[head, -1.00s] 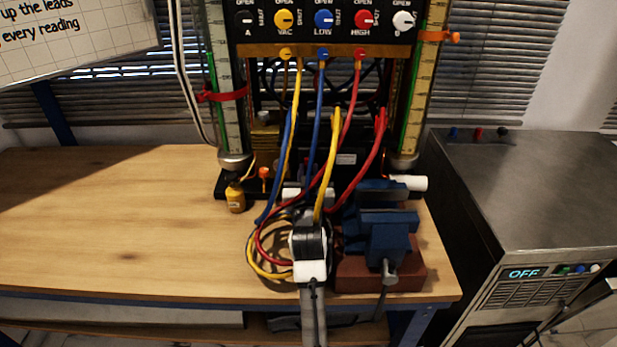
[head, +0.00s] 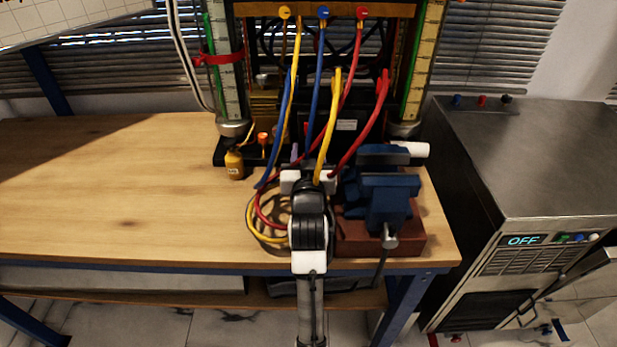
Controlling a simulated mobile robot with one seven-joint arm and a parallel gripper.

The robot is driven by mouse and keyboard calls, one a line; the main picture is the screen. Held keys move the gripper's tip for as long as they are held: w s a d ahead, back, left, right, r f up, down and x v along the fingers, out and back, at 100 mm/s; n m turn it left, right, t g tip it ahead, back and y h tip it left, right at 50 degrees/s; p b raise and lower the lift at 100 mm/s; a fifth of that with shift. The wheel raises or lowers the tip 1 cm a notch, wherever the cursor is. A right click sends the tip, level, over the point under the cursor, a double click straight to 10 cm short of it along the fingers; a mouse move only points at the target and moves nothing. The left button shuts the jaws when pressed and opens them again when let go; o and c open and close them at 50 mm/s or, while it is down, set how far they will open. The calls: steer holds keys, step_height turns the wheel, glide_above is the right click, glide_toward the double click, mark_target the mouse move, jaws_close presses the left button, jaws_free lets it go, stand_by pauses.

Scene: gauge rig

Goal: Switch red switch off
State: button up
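I cannot clearly make out a red switch. A small red knob (head: 482,101) stands between a blue and a black one on the back of the steel cabinet (head: 560,165) at right. Red-ended leads hang from the rig's front; one has a red plug (head: 361,13). My gripper (head: 309,180) is at the front of the bench, left of the blue vise, facing the rig's lower part. My own wrist hides its fingertips, so I cannot see whether it is open or holds anything.
The blue vise (head: 385,190) sits close at the gripper's right. Yellow, blue and red leads (head: 321,90) hang just behind it. The cabinet display (head: 523,240) reads OFF. The bench's left side (head: 110,190) is clear.

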steer(key=s, duration=0.8)
steer(key=shift+s+f, duration=0.15)
steer(key=shift+s, duration=0.1)
steer(key=shift+a, duration=0.1)
